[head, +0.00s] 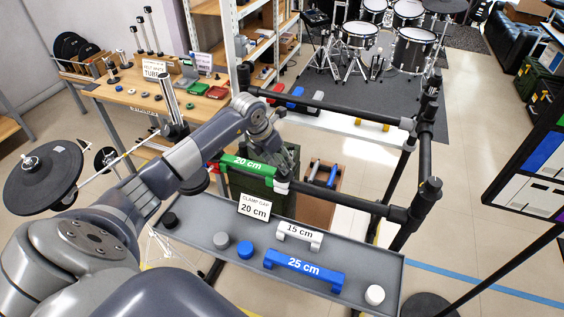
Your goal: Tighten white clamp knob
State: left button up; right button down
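A green bar marked 20 cm (248,165) sits at the black tube frame (345,200), with a small white knob-like part (282,187) at its right lower end. A loose white knob (375,295) stands at the right end of the grey tray (385,262). My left arm reaches in from the left over the green bar. Its gripper (284,157) is just above the white part, at the frame; its fingers are dark and small, and I cannot tell whether they touch it or are open. My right gripper is not in view.
The tray also holds a white 15 cm bar (300,235), a blue 25 cm bar (303,268), a blue knob (245,249), a grey knob (221,240), a black knob (169,220) and a 20 cm clamp gap sign (254,207). Frame tubes surround my gripper.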

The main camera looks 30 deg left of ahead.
pick_arm(q)
jog(key=shift+p+x, duration=0.4)
jog(key=shift+x, duration=1.9)
jog(key=c, duration=1.1)
